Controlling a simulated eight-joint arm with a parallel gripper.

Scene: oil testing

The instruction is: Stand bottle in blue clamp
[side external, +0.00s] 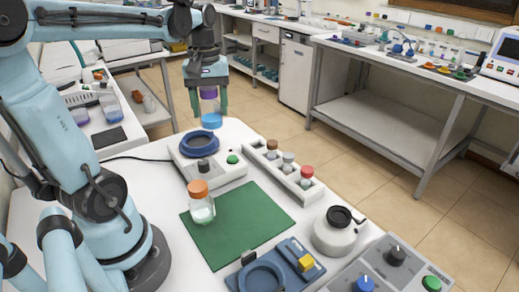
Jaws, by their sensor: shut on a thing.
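My gripper (208,104) is at the upper left, pointing down, its green fingers shut on a bottle (209,107). The held bottle shows purple in its upper part, a greyish middle and a blue cap-like end at the bottom, so it looks upside down. It hangs beyond and slightly right of a dark blue ring on a white device (181,158); I cannot tell its height above the table. The blue clamp (262,276), a round blue holder on a blue base with a yellow block, lies at the front, cut by the picture's lower edge. It looks empty.
An orange-capped bottle (201,208) stands upright on the green mat (240,221). A white rack (284,175) holds several capped vials. A round white device (334,237) and a knobbed control panel (391,275) stand at the right. The mat's right half is clear.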

